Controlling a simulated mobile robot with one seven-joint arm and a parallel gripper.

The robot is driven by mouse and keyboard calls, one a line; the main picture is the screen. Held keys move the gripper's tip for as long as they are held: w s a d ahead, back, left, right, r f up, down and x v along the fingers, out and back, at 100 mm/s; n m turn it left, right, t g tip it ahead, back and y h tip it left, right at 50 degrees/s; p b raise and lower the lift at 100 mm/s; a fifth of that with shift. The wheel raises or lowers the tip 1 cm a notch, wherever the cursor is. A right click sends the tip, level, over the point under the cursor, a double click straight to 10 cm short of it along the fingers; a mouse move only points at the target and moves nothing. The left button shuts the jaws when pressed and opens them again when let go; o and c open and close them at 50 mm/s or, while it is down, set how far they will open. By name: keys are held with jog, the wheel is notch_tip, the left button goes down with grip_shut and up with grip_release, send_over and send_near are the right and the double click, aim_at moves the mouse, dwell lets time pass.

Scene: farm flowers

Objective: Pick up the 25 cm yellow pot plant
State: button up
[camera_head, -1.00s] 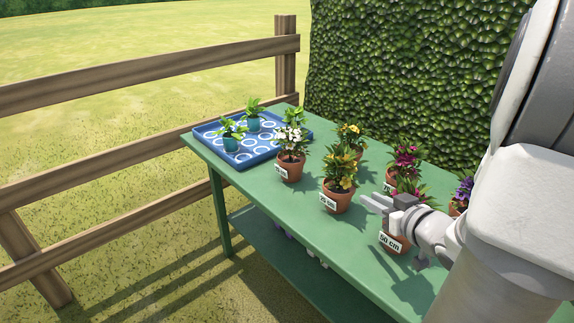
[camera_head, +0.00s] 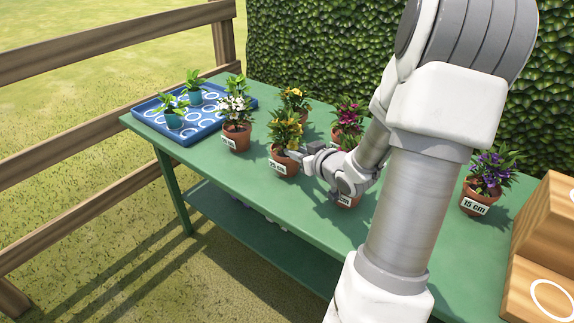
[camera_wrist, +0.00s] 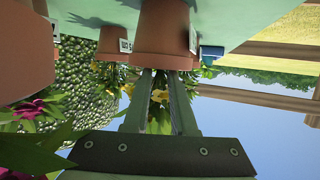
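The yellow-flowered plant (camera_head: 285,132) stands upright on the table in a terracotta pot (camera_head: 283,163), with a front label that seems to read 25 cm. My gripper (camera_head: 298,154) is just right of this pot, at about rim height. In the wrist view, which looks upside down, a terracotta pot (camera_wrist: 160,32) is straight ahead, with yellow flowers beyond my fingers (camera_wrist: 161,76). The fingers are apart and their tips are close to the pot's rim; I cannot tell whether they touch it. A second yellow plant (camera_head: 295,97) stands behind.
The green table (camera_head: 215,168) carries a blue tray (camera_head: 183,138) with small teal pots at left. A white plant (camera_head: 236,105) is left of the yellow one. Magenta plants (camera_head: 350,112) are close right, partly behind my arm.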

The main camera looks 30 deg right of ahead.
jog(key=b+x, duration=0.1)
jog(key=x, duration=0.4)
grip_shut()
dwell(1.4)
